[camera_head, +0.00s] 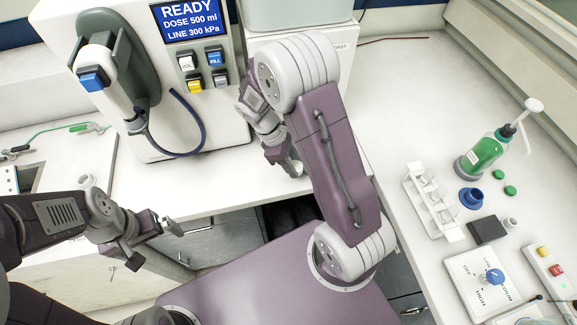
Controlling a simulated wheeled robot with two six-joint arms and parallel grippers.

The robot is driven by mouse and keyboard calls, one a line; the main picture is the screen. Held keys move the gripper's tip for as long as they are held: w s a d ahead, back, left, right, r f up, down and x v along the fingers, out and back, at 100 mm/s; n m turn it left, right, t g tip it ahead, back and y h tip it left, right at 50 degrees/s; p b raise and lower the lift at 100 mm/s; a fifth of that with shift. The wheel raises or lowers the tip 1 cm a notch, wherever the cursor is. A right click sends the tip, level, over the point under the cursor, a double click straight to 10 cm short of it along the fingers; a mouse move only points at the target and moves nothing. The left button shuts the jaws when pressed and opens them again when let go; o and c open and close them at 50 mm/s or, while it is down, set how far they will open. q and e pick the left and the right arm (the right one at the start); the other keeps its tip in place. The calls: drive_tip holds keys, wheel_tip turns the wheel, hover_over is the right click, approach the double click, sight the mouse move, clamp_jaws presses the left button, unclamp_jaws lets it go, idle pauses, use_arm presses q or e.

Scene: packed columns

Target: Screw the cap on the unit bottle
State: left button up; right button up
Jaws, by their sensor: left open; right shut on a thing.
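My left gripper (172,226) is open and empty, low at the left in front of the counter edge. My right gripper (284,163) is shut on a small pale thing (296,169), just above the counter front below the dispenser. The fingers and my arm hide most of it, so I cannot tell whether it is the unit bottle or part of it. Two green caps (497,175) (511,190) lie apart on the right counter, beside the green pump bottle (484,155). A blue ring-like part (470,198) sits next to them.
The dispenser (205,110) with a READY screen (190,20) and blue hose (190,150) stands at the back left. The counter behind the rack is clear.

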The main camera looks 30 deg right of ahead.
drive_tip(key=s+d+r, duration=0.2)
drive_tip(key=s+r, duration=0.3)
drive_tip(key=s, duration=0.4)
drive_tip(key=shift+s+d+r, duration=0.2)
drive_tip(key=shift+r, duration=0.15)
drive_tip(key=shift+w, duration=0.1)
